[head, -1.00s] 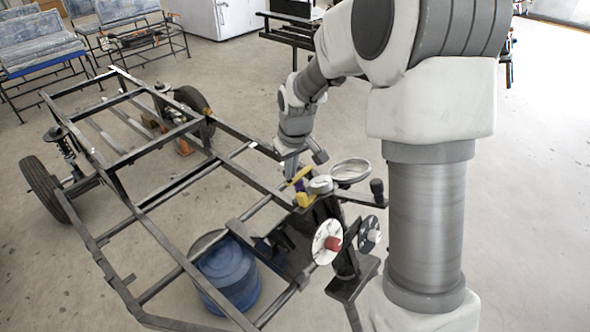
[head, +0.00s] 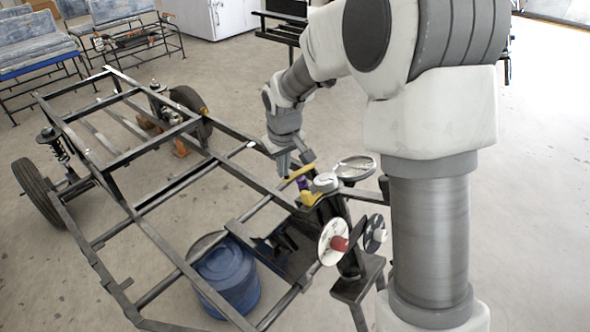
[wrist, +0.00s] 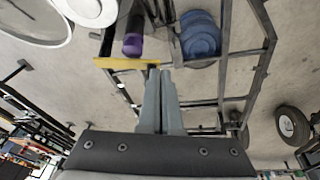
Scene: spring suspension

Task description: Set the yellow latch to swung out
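The yellow latch (head: 297,173) is a slim bar near the top of the dark post, beside a purple cylinder (head: 303,184). In the wrist view the latch (wrist: 122,64) lies crosswise, with its right end at my fingertips. My gripper (wrist: 160,72) has its two grey fingers close together, with nothing visible between them. In the head view my gripper (head: 284,168) is at the left end of the latch. I cannot tell whether the fingertips touch the latch. The purple cylinder (wrist: 132,42) stands just beyond the bar in the wrist view.
A dark tube frame (head: 150,210) with wheels fills the left. A blue barrel (head: 226,272) stands under it. A round dish (head: 356,167), a white disc with a red knob (head: 333,242) and another disc (head: 374,232) crowd the post. Open floor lies to the right.

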